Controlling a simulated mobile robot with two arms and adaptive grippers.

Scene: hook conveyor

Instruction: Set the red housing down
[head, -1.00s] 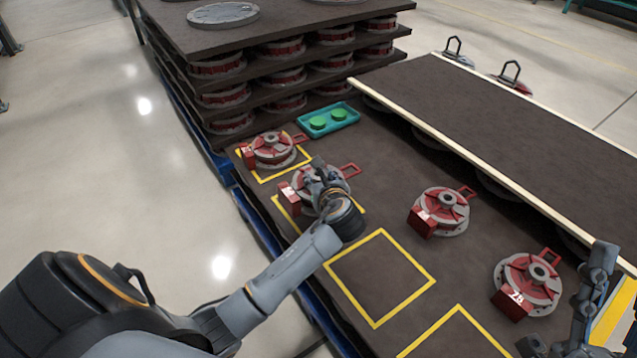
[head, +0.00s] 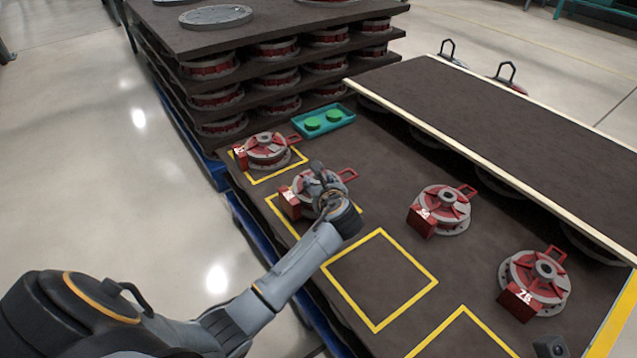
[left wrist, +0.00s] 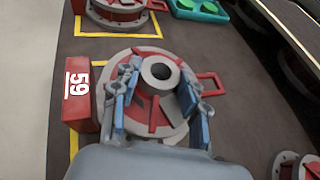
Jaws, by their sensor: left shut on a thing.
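The red housing (head: 305,187), with a grey disc base and a red block marked 59, is at a yellow-outlined square on the dark table. My left gripper (head: 326,190) is over it and hides part of it. In the left wrist view the housing (left wrist: 150,118) fills the middle, and the fingers of my left gripper (left wrist: 160,98) are on both sides of its grey central hub, shut on it. The housing looks level; whether its base touches the table cannot be told.
Another red housing (head: 268,150) sits in the far yellow square. Two more housings (head: 440,210) (head: 535,282) stand to the right. A teal tray (head: 323,121) with green discs is behind. An empty yellow square (head: 380,280) is nearer. A raised dark panel (head: 500,130) borders the right.

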